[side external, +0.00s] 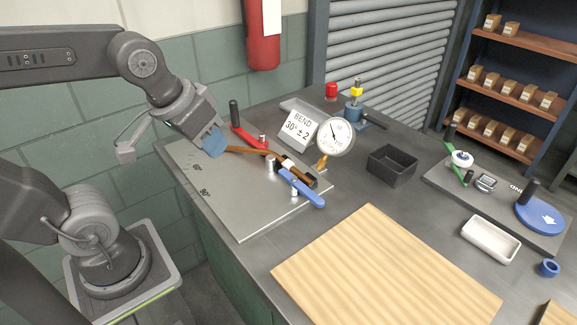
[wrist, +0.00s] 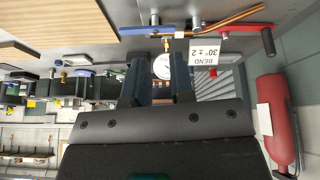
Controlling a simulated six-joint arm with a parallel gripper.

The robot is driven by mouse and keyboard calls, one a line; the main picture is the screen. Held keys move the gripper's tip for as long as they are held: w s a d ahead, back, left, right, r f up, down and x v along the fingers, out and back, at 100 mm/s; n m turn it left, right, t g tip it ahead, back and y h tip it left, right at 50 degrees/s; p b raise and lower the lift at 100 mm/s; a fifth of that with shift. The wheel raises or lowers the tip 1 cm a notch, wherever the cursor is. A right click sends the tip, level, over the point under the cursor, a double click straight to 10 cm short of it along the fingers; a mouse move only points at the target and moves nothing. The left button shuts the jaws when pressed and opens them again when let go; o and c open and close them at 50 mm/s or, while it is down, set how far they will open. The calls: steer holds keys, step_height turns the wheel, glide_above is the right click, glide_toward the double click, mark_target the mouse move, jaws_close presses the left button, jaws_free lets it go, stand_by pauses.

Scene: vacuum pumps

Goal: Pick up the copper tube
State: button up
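The copper tube (side external: 245,150) lies over the metal bending plate (side external: 235,215) in the side view, running from near my gripper to the bender's pegs. It also shows at the top of the wrist view (wrist: 228,19). My gripper (side external: 213,142) has blue fingers and appears at the tube's left end in the side view; whether it touches the tube I cannot tell. In the wrist view my gripper's fingers (wrist: 158,82) stand apart with no tube between them. The bender has a red handle (side external: 244,136) and a blue handle (side external: 302,188) beside the tube.
A dial gauge (side external: 334,137) and a "BEND 30° ± 2" card (side external: 299,126) stand behind the plate. A black bin (side external: 392,166), a wooden board (side external: 385,265) and a white tray (side external: 490,241) are to the right. A red extinguisher (side external: 263,35) hangs on the wall.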

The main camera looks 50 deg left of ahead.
steer(key=w+a+n+g, duration=0.4)
steer(key=w+a+n, duration=0.5)
steer(key=w+n, duration=0.3)
steer(key=w+a+f+n+g, duration=0.1)
steer(key=w+a+f+n, duration=0.2)
steer(key=a+n, duration=0.2)
steer(key=w+a+f+n+g, duration=0.1)
steer(key=w+a+f+n, duration=0.25)
steer(key=a+n, duration=0.2)
steer(key=shift+m+h, duration=0.25)
steer(key=shift+h, duration=0.15)
steer(key=f, duration=0.4)
steer(key=s+f, duration=0.1)
steer(key=f, duration=0.8)
steer(key=shift+s+d, duration=0.2)
steer(key=shift+r, duration=0.1)
steer(key=shift+c, duration=0.2)
jaws_close()
